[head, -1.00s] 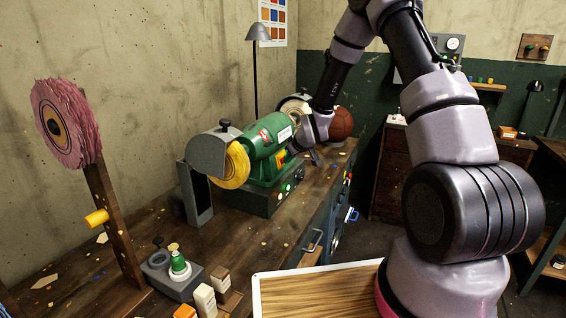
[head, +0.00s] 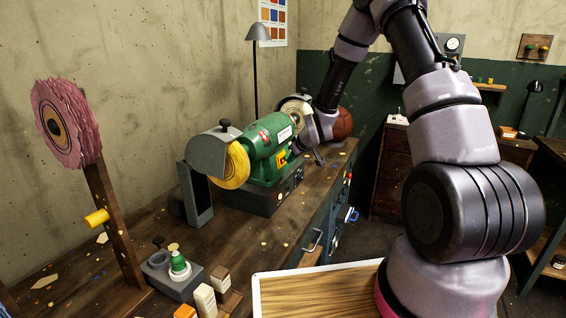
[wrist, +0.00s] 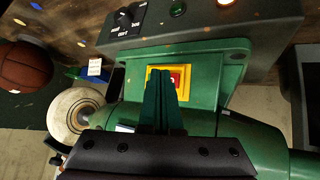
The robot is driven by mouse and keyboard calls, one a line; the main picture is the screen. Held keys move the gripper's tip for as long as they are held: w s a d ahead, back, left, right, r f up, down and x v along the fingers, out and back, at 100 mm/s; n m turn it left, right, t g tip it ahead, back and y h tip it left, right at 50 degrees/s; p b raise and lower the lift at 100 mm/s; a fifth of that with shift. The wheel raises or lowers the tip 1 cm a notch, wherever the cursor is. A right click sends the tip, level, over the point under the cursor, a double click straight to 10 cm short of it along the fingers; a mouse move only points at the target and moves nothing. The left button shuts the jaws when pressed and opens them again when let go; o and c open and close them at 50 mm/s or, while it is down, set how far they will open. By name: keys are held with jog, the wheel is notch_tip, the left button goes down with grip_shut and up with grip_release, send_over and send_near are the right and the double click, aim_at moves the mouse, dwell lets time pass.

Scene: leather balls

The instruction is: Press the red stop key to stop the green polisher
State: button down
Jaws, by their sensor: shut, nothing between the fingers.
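The green polisher (head: 262,137) stands on the bench on a dark grey base, with a yellow wheel (head: 237,165) at its near end. In the wrist view, the red stop key (wrist: 177,77) sits in a yellow surround (wrist: 191,89) on a green plate. My gripper (wrist: 161,71) is shut and empty, its fingertips over the left part of the key and hiding some of it. I cannot tell whether they touch it. In the head view my gripper (head: 319,157) is beside the polisher's front side.
A dark knob (wrist: 127,17) and a green lamp (wrist: 177,9) are on the base panel. A brown leather ball (head: 342,124) lies behind my wrist. A pink buffing wheel (head: 62,122) stands at left.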

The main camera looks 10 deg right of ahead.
jog(key=shift+d, duration=0.1)
jog(key=shift+s+d+r, duration=0.3)
jog(key=shift+s+d, duration=0.4)
jog(key=shift+d, duration=0.25)
jog(key=shift+s+d+r, duration=0.25)
jog(key=shift+s+d, duration=0.4)
jog(key=shift+d, duration=0.3)
jog(key=s+d+r+m+h, duration=0.1)
jog(key=s+d+r+m, duration=0.1)
jog(key=s+r, duration=0.35)
jog(key=s+d+r+m, duration=0.1)
jog(key=s+r, duration=0.1)
jog(key=r, duration=0.7)
jog(key=s+d+r+m+h, duration=0.15)
jog(key=s+r, duration=0.25)
jog(key=r, duration=0.4)
jog(key=s+r+m+y, duration=0.1)
jog(key=s+r, duration=0.4)
jog(key=s, duration=0.6)
jog(key=s+r+m+g+y, duration=0.1)
jog(key=s+r+m, duration=0.3)
jog(key=s, duration=0.8)
jog(key=shift+s+r, duration=0.15)
jog(key=shift+r, duration=0.5)
